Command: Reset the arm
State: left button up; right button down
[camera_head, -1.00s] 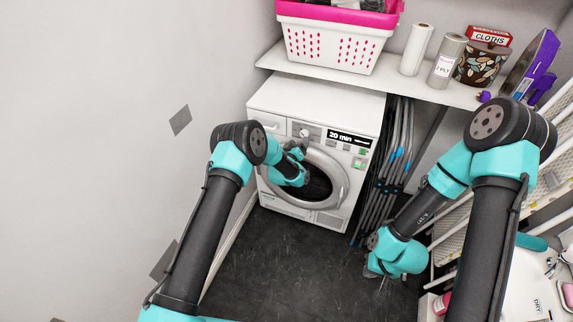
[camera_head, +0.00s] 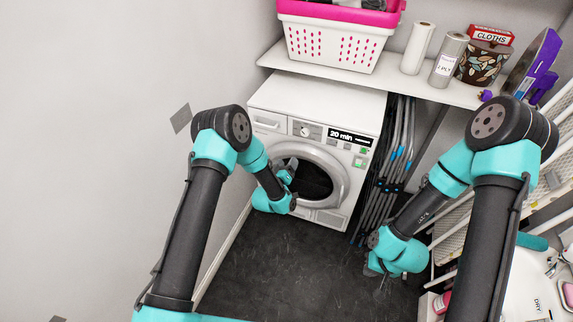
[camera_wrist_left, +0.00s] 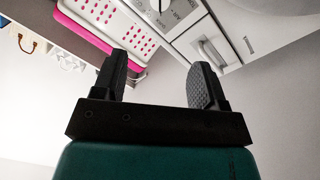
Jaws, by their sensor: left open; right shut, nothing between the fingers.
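My left gripper (camera_head: 287,168) is in front of the dryer (camera_head: 330,160), near the left side of its round door (camera_head: 318,178). In the left wrist view its two dark fingers (camera_wrist_left: 158,80) stand wide apart with nothing between them. That view also shows the dryer's dial and drawer handle (camera_wrist_left: 210,50) beyond the fingers. My right gripper (camera_head: 381,285) hangs low over the dark floor at the right, small and partly hidden by its wrist. It is shut and empty.
A shelf (camera_head: 300,62) above the dryer carries a white and pink basket (camera_head: 330,45), rolls and a cloths box (camera_head: 490,35). Grey hoses (camera_head: 385,165) hang right of the dryer. A rack and white surface (camera_head: 525,300) crowd the right. The floor (camera_head: 285,265) between the arms is clear.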

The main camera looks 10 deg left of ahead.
dwell(0.4)
pick_arm(q)
jog(key=s+a+f+g+y, duration=0.1)
jog(key=s+a+f+g, duration=0.25)
jog(key=s, duration=0.45)
jog(key=s+a+f+m+g, duration=0.1)
jog(key=s+a+f+g, duration=0.1)
jog(key=s+a+g, duration=0.35)
jog(key=s+a+f+g+y, duration=0.1)
jog(key=s+a+f+g, duration=0.2)
jog(key=s, duration=0.6)
jog(key=s+a+r+g, duration=0.1)
jog(key=s+g, duration=0.3)
jog(key=s, duration=0.9)
jog(key=shift+s+a+r+g, duration=0.3)
jog(key=shift+a+g, duration=0.1)
jog(key=shift+a, duration=0.3)
